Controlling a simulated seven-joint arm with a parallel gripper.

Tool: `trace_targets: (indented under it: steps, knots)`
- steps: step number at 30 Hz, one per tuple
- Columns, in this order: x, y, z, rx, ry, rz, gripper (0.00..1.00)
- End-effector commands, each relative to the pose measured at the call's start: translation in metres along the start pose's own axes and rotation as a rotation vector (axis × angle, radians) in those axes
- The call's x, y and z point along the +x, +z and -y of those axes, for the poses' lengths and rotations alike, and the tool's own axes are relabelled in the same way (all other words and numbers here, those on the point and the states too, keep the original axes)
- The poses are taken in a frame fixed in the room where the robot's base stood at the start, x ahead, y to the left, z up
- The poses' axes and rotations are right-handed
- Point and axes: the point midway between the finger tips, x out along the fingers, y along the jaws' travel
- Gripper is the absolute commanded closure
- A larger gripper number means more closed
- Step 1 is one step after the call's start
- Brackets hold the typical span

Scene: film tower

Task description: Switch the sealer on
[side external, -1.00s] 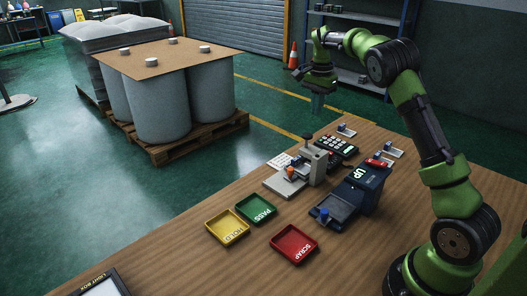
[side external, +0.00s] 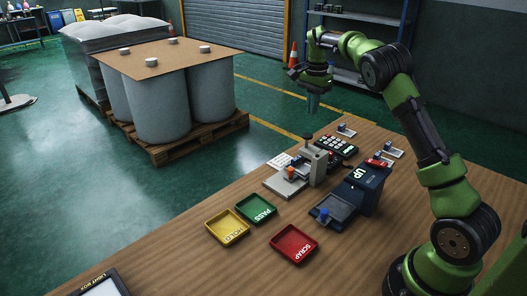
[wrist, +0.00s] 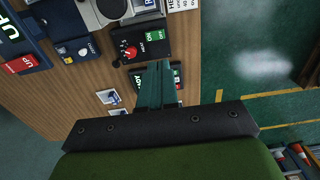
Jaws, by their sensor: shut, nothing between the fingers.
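A black control box (wrist: 140,44) with a round red knob (wrist: 130,52) and small green labelled patches, one seeming to read ON, shows in the wrist view. It joins a grey press-like unit with a dark round knob (wrist: 112,8), likely the sealer. In the side view that unit (side external: 313,164) stands on the table with an upright post and dark knob. My gripper (side external: 313,104) is shut and empty, held above the far table edge. Its fingers (wrist: 157,75) lie just below the box in the wrist picture and partly cover another dark panel with green labels.
A blue unit marked UP (side external: 367,190) stands to the right. Yellow (side external: 227,239), green (side external: 243,222) and red (side external: 273,246) trays lie in front.

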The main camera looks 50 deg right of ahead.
Motion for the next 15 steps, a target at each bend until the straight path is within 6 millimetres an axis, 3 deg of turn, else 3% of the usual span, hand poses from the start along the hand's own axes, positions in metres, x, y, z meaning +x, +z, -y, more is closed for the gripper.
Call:
trace_targets:
  steps: [15]
  knots:
    - [0.101,0.001,-0.001,-0.001,0.004,0.002,1.00]
